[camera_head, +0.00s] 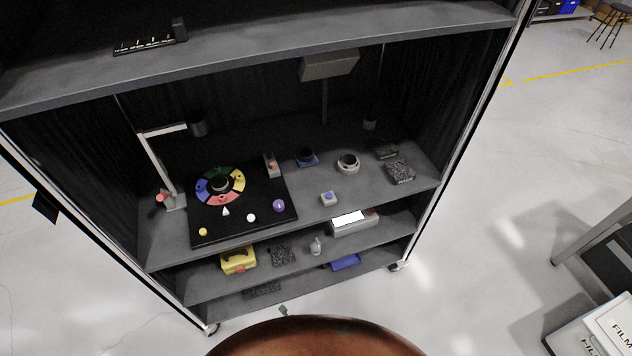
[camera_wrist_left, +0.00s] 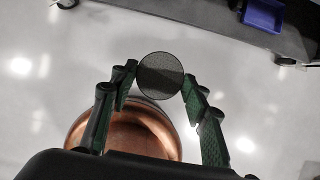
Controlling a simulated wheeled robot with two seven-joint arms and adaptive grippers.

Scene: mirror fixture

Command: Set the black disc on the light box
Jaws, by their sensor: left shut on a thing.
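My left gripper (camera_wrist_left: 160,79) is shut on the black disc (camera_wrist_left: 160,72) in the left wrist view. The disc is round, thin and dark with a mesh-like face, and its edges sit between the green fingertips, with pale floor behind it. In the head view the disc cannot be made out; a small dark green piece above the bottom edge may be a fingertip. The light box (camera_head: 349,220), a pale case with a bright white top panel and a red spot at its right end, lies on the middle shelf at the right. My right gripper is in neither view.
The upper shelf (camera_head: 320,226) overhangs behind the light box and carries a black board with a coloured ring, a lamp and small items. A yellow case (camera_head: 238,260) and a small grey bottle (camera_head: 315,246) stand left of the box. A blue bin (camera_head: 346,262) sits below.

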